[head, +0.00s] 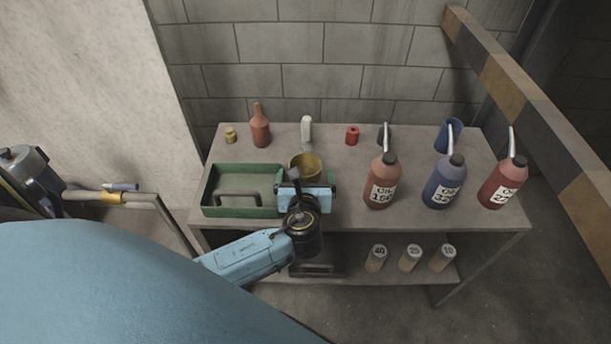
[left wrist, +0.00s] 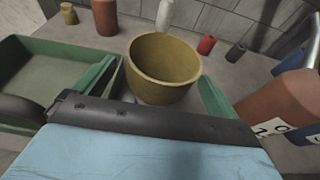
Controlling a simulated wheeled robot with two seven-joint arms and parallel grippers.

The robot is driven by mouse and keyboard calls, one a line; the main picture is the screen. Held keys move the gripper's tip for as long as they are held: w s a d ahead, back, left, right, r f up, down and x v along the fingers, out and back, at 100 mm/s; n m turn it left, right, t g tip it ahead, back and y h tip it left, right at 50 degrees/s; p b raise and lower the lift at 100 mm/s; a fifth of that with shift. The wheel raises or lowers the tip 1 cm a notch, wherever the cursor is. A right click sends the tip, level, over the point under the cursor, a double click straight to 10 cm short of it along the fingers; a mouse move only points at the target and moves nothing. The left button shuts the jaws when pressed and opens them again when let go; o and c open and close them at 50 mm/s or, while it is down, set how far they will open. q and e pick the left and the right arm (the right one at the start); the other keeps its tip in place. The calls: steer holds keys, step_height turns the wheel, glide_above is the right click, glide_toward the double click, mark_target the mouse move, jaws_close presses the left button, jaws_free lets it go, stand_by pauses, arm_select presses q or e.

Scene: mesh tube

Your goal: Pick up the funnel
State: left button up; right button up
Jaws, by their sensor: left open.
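The funnel (head: 306,163) looks like a yellow-brown, open-topped cone and stands on the workbench (head: 345,212), just beyond my left gripper. In the left wrist view the funnel (left wrist: 163,70) shows its wide round mouth facing up, ahead of the gripper body. My left gripper (head: 306,182) is open, its fingers reaching to either side of the funnel. No grip on the funnel shows. Its lower part is mostly hidden by the gripper in the head view. My right gripper is not in view.
A green tray (head: 211,207) lies left of the gripper. Red-brown (head: 381,182), blue (head: 443,184) and red (head: 503,185) oil bottles stand right. A brown bottle (head: 260,130), white bottle (head: 307,132) and red can (head: 352,135) stand behind. A striped beam (head: 520,95) runs along the right.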

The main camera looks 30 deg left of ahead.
arm_select(q)
steer(key=shift+x, duration=1.05)
steer(key=c, duration=1)
steer(key=shift+c, duration=0.4)
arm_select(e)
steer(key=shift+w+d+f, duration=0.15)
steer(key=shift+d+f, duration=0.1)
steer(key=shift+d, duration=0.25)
